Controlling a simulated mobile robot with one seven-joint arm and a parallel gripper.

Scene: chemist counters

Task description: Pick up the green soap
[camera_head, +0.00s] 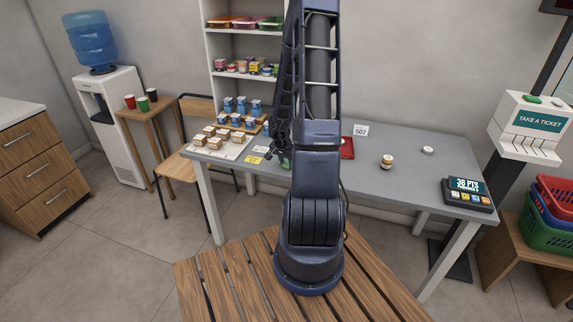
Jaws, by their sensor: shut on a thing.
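My gripper (281,152) is at the left part of the grey counter (408,176), partly hidden behind my own upright arm. It is shut on a small green thing, which I take to be the green soap (287,163). Only a sliver of the soap shows, low beside my arm at the counter. I cannot tell whether it touches the counter top.
Small boxes (222,133) and a yellow tag (253,160) lie left of my gripper. A red tray (347,148), an amber jar (387,161), a white disc (428,150) and a card terminal (467,194) stand right. Shelves (243,79) rise behind. The counter's middle is mostly clear.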

